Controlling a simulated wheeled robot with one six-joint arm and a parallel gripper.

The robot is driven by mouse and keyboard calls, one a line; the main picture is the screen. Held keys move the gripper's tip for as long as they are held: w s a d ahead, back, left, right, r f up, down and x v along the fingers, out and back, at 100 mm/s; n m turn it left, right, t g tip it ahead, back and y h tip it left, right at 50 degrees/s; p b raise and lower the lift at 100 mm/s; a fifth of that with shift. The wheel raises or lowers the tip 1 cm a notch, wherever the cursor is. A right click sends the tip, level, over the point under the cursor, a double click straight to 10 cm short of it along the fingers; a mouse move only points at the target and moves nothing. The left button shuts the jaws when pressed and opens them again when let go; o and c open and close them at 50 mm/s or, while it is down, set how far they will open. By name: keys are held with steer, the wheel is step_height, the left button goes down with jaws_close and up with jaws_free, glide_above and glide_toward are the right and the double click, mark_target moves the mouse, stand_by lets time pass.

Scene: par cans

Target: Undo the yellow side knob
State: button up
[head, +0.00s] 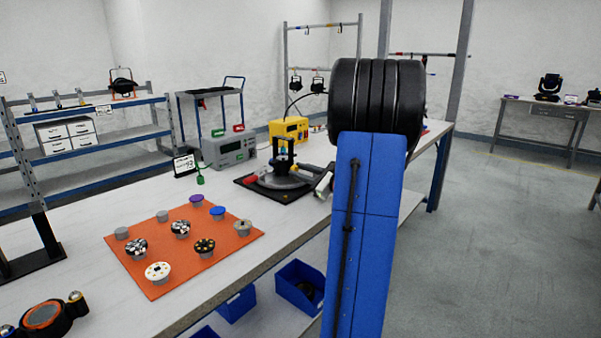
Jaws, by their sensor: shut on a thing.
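A dark round fixture (278,178) lies on a black base plate (248,188) on the workbench, with a black upright frame (284,152) holding a blue part. My gripper (322,186), pale and small, is at the fixture's right side, partly behind my blue arm. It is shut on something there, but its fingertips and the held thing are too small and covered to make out. I cannot pick out the yellow side knob for certain. A tiny yellow spot (285,197) shows at the base plate's front edge.
On the bench (90,215), an orange mat (180,272) holds several lens-like pieces and caps. Behind the fixture stand a grey meter box (228,150) and a yellow box (289,130). Blue bins (300,287) sit on the lower shelf. The floor right of the bench is clear.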

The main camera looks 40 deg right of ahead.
stand_by(0.4)
steer(key=o, duration=1.1)
